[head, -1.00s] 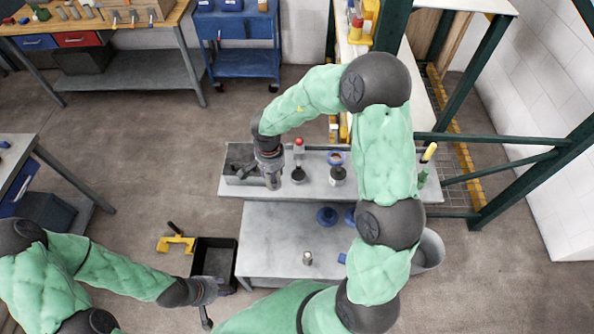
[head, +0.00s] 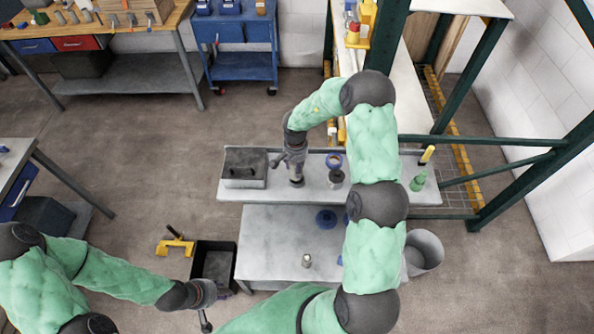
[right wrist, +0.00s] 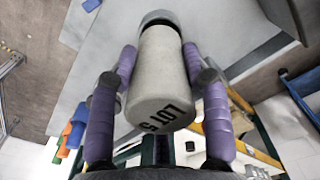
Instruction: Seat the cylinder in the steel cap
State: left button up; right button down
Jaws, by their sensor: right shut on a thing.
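My right gripper (head: 296,176) points down over the raised grey shelf, close above it. Its two purple fingers, seen in the right wrist view (right wrist: 158,85), are shut on a pale grey cylinder (right wrist: 160,75) with dark lettering. A shiny rounded steel rim, which looks like the steel cap (right wrist: 158,15), shows at the cylinder's far end. I cannot tell how deep the cylinder sits in it. In the head view the gripper hides most of the cylinder and the spot below. My left gripper (head: 205,312) hangs by the black bin at lower left; its fingers are unclear.
A grey box (head: 245,181) with a dark handle stands left on the shelf. The lower table (head: 275,235) holds a blue disc (head: 326,218) and a small metal piece (head: 307,260).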

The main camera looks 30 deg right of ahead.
jog(key=shift+w+d+f, duration=0.1)
jog(key=shift+d+f, duration=0.1)
jog(key=shift+f, duration=0.1)
notch_tip(320, 180, down, 3)
jog(key=shift+w+d+f, duration=0.1)
jog(key=shift+d+f, duration=0.05)
jog(key=c, duration=0.6)
grip_release()
jog(key=shift+f, duration=0.15)
jog(key=shift+r, duration=0.2)
notch_tip(320, 180, up, 12)
